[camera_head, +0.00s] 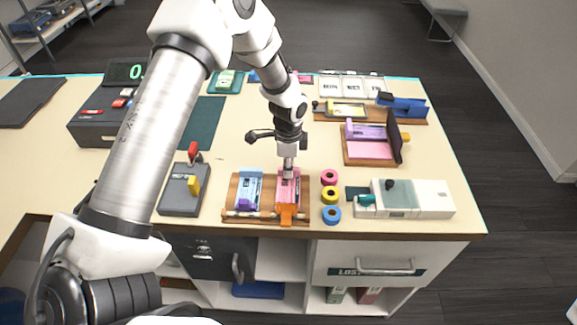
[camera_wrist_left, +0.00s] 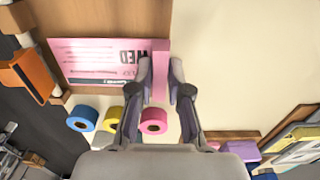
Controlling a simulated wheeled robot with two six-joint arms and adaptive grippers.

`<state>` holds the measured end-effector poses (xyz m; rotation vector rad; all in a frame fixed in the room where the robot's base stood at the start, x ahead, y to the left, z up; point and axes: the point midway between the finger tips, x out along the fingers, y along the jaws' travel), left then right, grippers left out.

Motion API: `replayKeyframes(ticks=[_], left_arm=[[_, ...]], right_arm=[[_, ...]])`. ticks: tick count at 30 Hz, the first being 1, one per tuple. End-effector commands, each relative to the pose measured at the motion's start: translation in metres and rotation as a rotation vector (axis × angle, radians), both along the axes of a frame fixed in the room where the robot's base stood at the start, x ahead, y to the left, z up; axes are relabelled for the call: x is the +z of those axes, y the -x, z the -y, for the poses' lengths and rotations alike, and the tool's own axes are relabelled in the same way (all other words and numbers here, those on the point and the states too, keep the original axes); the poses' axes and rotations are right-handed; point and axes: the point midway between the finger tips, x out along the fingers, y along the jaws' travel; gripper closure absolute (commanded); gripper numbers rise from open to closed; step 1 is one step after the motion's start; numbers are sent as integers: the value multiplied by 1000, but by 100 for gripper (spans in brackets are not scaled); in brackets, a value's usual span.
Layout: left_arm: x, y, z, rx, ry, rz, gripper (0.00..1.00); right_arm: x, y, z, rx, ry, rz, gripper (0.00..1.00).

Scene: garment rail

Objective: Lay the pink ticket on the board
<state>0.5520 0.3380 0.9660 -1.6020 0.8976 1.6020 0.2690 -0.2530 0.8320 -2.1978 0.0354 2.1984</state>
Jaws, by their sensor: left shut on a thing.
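The pink ticket (camera_wrist_left: 105,62) lies flat in the right-hand slot of a wooden holder (camera_head: 270,200), with printed text facing up. It also shows in the head view (camera_head: 287,188), partly under my gripper. My left gripper (camera_head: 288,173) points down at the ticket's far end. In the left wrist view its fingers (camera_wrist_left: 161,85) are shut on the pink tab at that end. A blue ticket (camera_head: 249,187) lies in the left slot. A dark green flat board (camera_head: 203,122) lies further back; I cannot tell whether it is the task's board. My right gripper is not in view.
Pink, yellow and blue rolls (camera_head: 330,195) stand just right of the holder. A grey device (camera_head: 184,190) with red and yellow levers is at its left, a white machine (camera_head: 412,199) further right. An open pink-lined box (camera_head: 372,148) stands behind.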

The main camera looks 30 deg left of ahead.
Motion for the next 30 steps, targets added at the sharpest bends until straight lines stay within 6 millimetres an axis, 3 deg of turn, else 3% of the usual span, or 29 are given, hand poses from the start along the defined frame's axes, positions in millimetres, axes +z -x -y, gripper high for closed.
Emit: replayKeyframes(ticks=[27, 28, 30], left_arm=[[-2, 1, 0, 0, 0, 0, 100], [-2, 1, 0, 0, 0, 0, 76], [-2, 1, 0, 0, 0, 0, 53]], right_arm=[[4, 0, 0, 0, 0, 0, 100], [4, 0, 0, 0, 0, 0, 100], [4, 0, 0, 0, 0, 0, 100]])
